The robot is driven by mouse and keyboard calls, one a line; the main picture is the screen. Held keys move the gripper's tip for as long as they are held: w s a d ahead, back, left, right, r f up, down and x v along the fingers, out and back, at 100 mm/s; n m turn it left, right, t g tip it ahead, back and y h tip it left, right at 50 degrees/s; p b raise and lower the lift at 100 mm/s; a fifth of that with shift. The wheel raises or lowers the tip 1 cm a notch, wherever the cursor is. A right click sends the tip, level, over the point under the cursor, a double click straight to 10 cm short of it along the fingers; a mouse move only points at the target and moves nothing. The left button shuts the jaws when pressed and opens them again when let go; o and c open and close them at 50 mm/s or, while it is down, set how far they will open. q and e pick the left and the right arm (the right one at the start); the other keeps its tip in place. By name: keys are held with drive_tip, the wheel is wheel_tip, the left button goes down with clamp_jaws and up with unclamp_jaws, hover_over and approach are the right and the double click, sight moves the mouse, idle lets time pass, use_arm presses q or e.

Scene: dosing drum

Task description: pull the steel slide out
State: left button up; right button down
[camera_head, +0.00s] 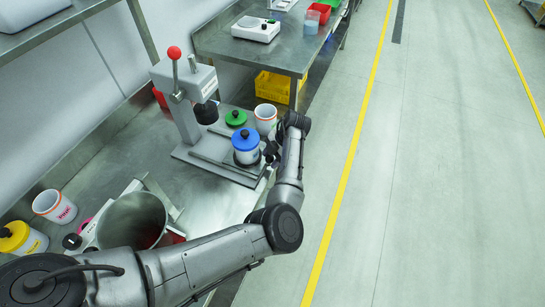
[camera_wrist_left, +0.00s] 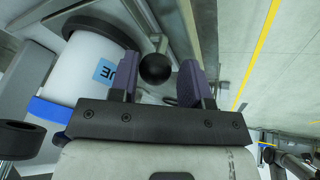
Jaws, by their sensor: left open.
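The steel slide (camera_head: 222,167) lies in the base of the grey press (camera_head: 192,105) in the head view. A white canister with a blue lid (camera_head: 246,143) stands over it; the canister also fills the left of the left wrist view (camera_wrist_left: 90,72). My left gripper (camera_head: 271,152) is at the slide's right end, beside the canister. In the left wrist view its two fingers are apart, with a black ball knob (camera_wrist_left: 155,67) between them; a gap shows on each side of the knob. My right gripper is not in view.
A green-lidded container (camera_head: 236,118) and a white cup (camera_head: 265,114) stand behind the canister. A steel pot (camera_head: 132,220), a white cup (camera_head: 54,205) and a yellow-lidded tub (camera_head: 22,239) stand at the near left. The floor (camera_head: 420,200) on the right is clear.

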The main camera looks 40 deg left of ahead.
use_arm(q)
drive_tip(key=v, duration=1.3)
drive_tip(key=shift+w+r+p, duration=0.15)
drive_tip(key=shift+r+p, duration=0.15)
